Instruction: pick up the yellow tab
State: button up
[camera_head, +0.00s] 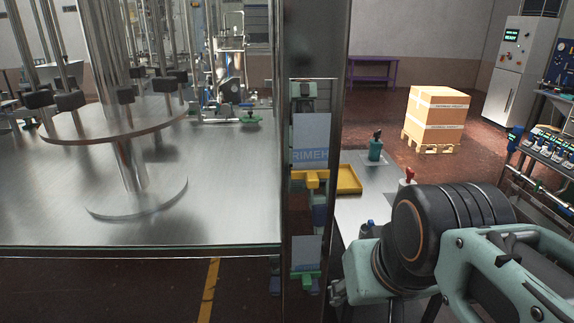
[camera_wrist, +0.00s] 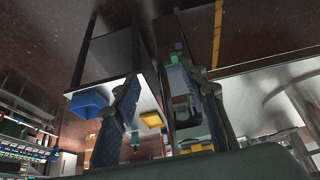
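A yellow piece (camera_head: 310,178) sits on a fixture with green and blue parts, mounted on the dark post in the head view. It may be the yellow tab, but it is too small to be sure. Beside it, a shallow yellow tray (camera_head: 349,178) lies on the grey side table; a yellow shape in the wrist view (camera_wrist: 151,119) is probably this tray. My gripper (camera_wrist: 167,83) shows in the wrist view with its two fingers spread apart and nothing held between them. In the head view my arm is at lower right and its fingers cannot be made out.
A blue bin (camera_wrist: 90,102) shows in the wrist view. A large steel machine table (camera_head: 215,215) fills the left. Boxes on a pallet (camera_head: 437,117) stand behind on open floor.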

aim_at(311, 177)
jog(key=z, duration=1.35)
jog(key=k+j+z, duration=0.15)
jog(key=j, duration=0.15)
jog(key=k+j+z, duration=0.15)
jog(key=j, duration=0.15)
jog(key=j+u, duration=0.15)
jog(key=j, duration=0.3)
jog(key=i+j+u, duration=0.2)
jog(key=j, duration=0.2)
jog(key=k+l+z, duration=0.35)
jog(key=l, duration=0.25)
